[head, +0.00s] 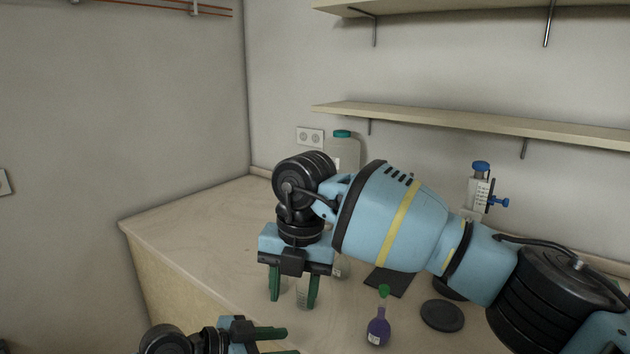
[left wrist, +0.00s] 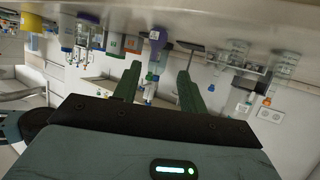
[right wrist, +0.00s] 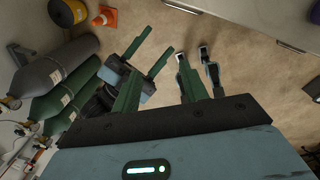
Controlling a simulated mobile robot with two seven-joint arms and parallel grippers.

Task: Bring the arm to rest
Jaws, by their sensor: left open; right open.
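My right gripper (head: 293,295) hangs over the left part of the bench in the head view, with its green fingers pointing down. Its fingers stand apart and hold nothing; clear glassware partly shows behind them. In the right wrist view the same gripper (right wrist: 160,70) is open above the floor side. My left gripper (head: 282,343) is at the bottom edge of the head view, its fingers pointing right and partly cut off. The left wrist view shows its fingers (left wrist: 158,78) apart, with nothing gripped between them.
The bench (head: 190,235) is clear at its left. A purple flask with green stopper (head: 378,331), a black disc (head: 442,315) and a dark plate (head: 388,283) lie near my right arm. A teal-capped bottle (head: 344,150) and blue-topped dispenser (head: 480,190) stand behind. Gas cylinders (right wrist: 60,95) flank the floor.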

